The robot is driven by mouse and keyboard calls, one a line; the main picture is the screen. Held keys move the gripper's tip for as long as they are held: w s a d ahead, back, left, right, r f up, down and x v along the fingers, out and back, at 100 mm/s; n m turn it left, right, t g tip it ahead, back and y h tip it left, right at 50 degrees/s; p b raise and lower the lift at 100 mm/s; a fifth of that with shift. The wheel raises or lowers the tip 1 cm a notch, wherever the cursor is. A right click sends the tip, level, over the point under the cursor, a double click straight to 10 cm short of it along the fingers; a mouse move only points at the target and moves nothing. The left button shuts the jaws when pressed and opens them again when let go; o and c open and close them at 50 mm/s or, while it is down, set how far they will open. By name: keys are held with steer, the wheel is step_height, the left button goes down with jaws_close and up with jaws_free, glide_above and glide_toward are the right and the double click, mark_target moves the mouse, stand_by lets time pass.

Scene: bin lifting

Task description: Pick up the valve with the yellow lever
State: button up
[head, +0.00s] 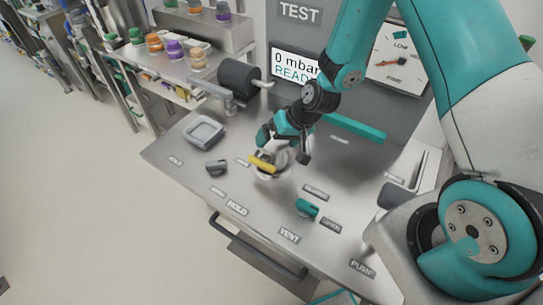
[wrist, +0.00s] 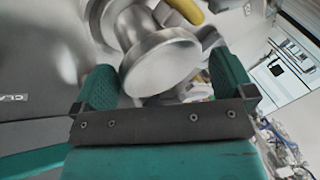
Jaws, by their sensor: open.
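The valve (head: 273,170) is a silvery metal piece with a yellow lever (head: 262,164) on top, on the grey metal bench top in the head view. In the wrist view the round metal flange of the valve (wrist: 158,60) fills the upper middle, with the yellow lever (wrist: 187,10) at the top edge. My gripper (head: 284,148) is just above and behind the valve. In the wrist view its teal fingers (wrist: 160,82) are apart, one on each side of the flange. I cannot tell whether they touch it. The valve's underside is hidden.
On the bench (head: 165,150) are a square grey tray (head: 204,130), a dark knob (head: 216,167) and a teal knob (head: 307,207). Behind stands a grey panel with a lit display (head: 296,66). A shelf of coloured jars (head: 175,50) is at upper left. A handle bar (head: 255,248) runs along the front.

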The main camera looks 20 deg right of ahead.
steer(key=b+x, duration=0.1)
steer(key=x, duration=0.1)
steer(key=shift+f, duration=0.35)
steer(key=shift+r, duration=0.1)
steer(key=shift+w+a, duration=0.1)
steer(key=c, duration=1.1)
steer(key=shift+c, duration=0.2)
steer(key=shift+r, duration=0.1)
step_height(320, 180, up, 20)
steer(key=p, duration=1.4)
steer(key=shift+p, duration=0.35)
steer(key=shift+r+p, duration=1.05)
steer(key=shift+r, duration=1.35)
